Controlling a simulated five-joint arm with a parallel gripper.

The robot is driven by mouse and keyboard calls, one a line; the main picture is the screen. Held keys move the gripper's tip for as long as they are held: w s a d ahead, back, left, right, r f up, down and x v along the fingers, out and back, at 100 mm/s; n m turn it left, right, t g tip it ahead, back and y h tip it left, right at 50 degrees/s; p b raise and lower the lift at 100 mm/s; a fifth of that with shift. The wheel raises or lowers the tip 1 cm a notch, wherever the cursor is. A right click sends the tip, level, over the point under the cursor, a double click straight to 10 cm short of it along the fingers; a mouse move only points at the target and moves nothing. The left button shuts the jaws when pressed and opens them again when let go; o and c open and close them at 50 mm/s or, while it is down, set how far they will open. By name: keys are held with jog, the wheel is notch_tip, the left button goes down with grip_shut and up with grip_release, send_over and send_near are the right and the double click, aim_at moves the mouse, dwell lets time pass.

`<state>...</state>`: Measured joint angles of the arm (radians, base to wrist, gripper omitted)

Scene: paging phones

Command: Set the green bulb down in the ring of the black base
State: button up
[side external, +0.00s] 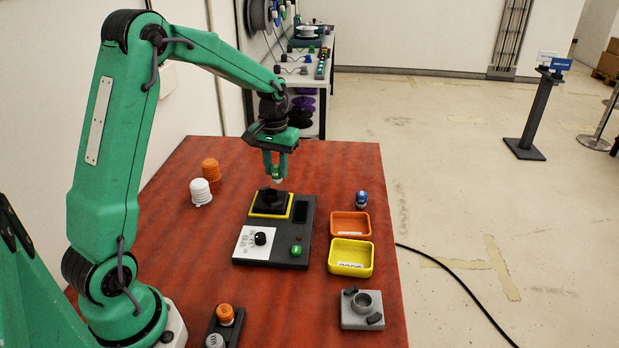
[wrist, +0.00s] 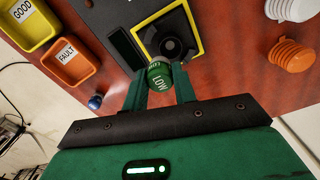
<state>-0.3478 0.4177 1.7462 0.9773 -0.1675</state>
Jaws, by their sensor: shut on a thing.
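The green bulb (side external: 275,171) is in the jaws of my gripper (side external: 277,160), held above the panel. In the wrist view the green bulb (wrist: 160,76), marked LOW, sits between the two fingers of my gripper (wrist: 158,88). The black base (side external: 264,206) stands inside a yellow square frame on the dark panel, below the bulb. In the wrist view the base's round ring (wrist: 172,46) shows just beyond the bulb, partly covered by it. The bulb appears apart from the ring; the exact gap is unclear.
The panel (side external: 305,240) carries a black knob and a green button. To its right are a blue bulb (side external: 361,199), an orange FAULT tray (side external: 350,216) and a yellow GOOD tray (side external: 350,270). White (side external: 200,191) and orange (side external: 211,168) ribbed pieces stand left. A grey fixture (side external: 362,323) is in front.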

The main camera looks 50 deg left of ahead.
jog(key=shift+s+a, duration=0.7)
jog(key=shift+f, duration=0.25)
jog(key=shift+f, duration=1.1)
jog(key=shift+f, duration=1.25)
dwell(1.6)
jog(key=o, duration=1.4)
jog(key=shift+c, duration=0.2)
jog(key=shift+r, duration=2.9)
